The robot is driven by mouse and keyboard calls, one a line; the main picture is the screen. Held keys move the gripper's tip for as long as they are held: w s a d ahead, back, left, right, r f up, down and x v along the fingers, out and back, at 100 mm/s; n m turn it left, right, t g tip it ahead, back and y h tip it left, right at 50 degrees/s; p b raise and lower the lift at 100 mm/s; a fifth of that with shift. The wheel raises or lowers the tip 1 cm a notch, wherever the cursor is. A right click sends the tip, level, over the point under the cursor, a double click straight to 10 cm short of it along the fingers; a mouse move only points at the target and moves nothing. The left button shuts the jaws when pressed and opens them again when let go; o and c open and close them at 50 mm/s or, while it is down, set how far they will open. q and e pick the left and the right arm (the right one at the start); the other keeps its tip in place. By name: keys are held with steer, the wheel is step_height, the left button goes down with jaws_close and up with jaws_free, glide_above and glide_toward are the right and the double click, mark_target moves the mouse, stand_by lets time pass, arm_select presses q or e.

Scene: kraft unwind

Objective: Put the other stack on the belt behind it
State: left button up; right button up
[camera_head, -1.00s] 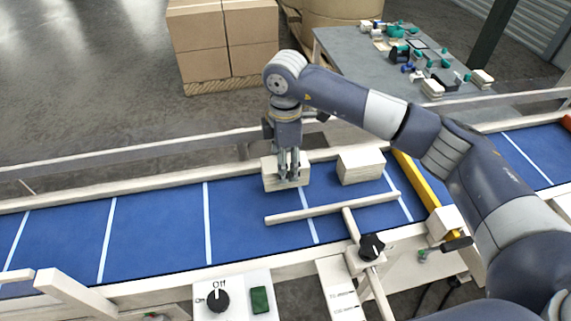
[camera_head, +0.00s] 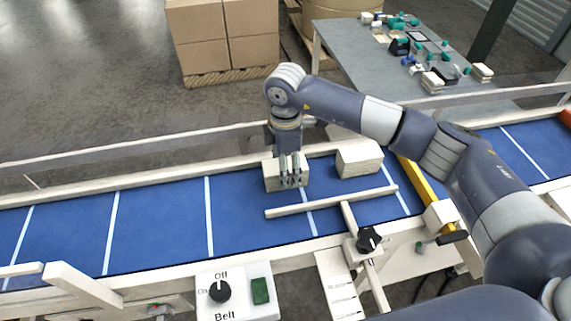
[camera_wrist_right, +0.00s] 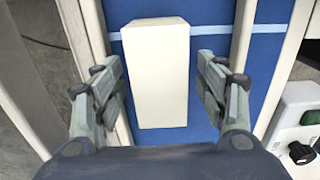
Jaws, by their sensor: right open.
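Two pale block-shaped stacks sit on the blue belt (camera_head: 160,220). The left stack (camera_head: 271,176) is under my right gripper (camera_head: 291,181), partly hidden by its fingers. The right stack (camera_head: 360,158) stands a short way to the right, clear of the gripper. In the right wrist view, my right gripper (camera_wrist_right: 162,95) is open, with one finger on each side of a pale stack (camera_wrist_right: 156,75). A gap shows on both sides, wider on the right. My left gripper is not in view.
A wooden guide bar (camera_head: 330,202) lies over the belt in front of the stacks. Pale rails line the belt. A control box (camera_head: 237,291) with knob is at the front. A grey table (camera_head: 375,70) with small items stands behind. Belt left of the stacks is clear.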

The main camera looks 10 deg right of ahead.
steer(key=shift+r, duration=0.15)
steer(key=shift+w+r, duration=0.1)
steer(key=shift+r, duration=0.1)
step_height(320, 180, up, 12)
steer(key=b, duration=0.5)
steer(key=shift+f, duration=0.2)
